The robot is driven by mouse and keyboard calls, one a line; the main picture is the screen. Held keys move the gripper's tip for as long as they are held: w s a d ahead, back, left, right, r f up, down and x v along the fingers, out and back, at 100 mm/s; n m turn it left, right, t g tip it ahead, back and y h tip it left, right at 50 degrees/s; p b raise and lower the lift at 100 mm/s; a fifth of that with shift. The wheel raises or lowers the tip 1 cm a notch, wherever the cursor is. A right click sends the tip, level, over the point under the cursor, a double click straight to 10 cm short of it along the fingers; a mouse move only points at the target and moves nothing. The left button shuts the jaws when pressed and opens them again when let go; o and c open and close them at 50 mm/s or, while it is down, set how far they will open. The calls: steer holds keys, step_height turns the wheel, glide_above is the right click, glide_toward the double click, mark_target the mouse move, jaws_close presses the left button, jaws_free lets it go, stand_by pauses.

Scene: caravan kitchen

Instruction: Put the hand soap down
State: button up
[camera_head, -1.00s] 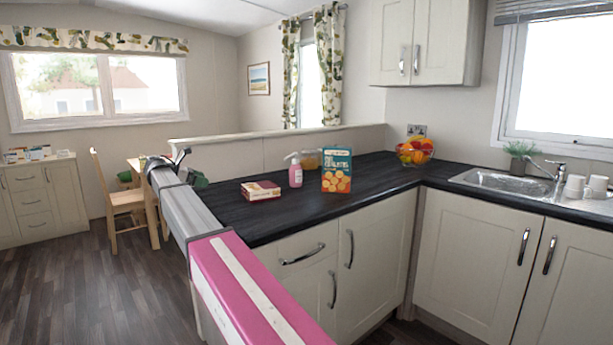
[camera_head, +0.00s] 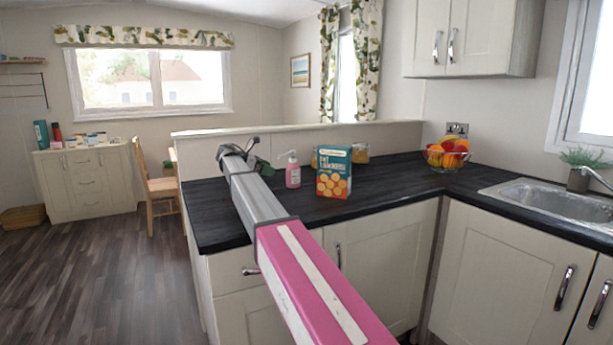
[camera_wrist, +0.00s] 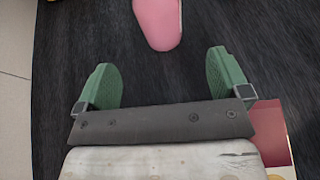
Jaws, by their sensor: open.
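The hand soap is a pink pump bottle (camera_head: 292,172) standing upright on the dark counter (camera_head: 400,180), left of a blue and orange box. In the wrist view the pink bottle (camera_wrist: 158,22) is at the top, ahead of my fingers and apart from them. My gripper (camera_wrist: 172,76) is open and empty, its green fingers spread low over the counter. In the head view my gripper (camera_head: 248,163) is partly hidden at the end of my arm, left of the bottle.
The blue and orange box (camera_head: 334,172) stands just right of the bottle, with jars (camera_head: 360,153) behind. A fruit bowl (camera_head: 447,156) sits in the corner by the sink (camera_head: 555,198). A red box (camera_wrist: 270,130) lies beside my gripper. A low wall (camera_head: 390,136) backs the counter.

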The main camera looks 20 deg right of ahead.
mark_target(292, 175)
steer(key=shift+r+x, duration=0.2)
steer(key=shift+x, duration=5.35)
steer(key=shift+d, duration=0.1)
steer(key=c, duration=1.2)
steer(key=shift+c, duration=0.3)
steer(key=shift+r, duration=0.15)
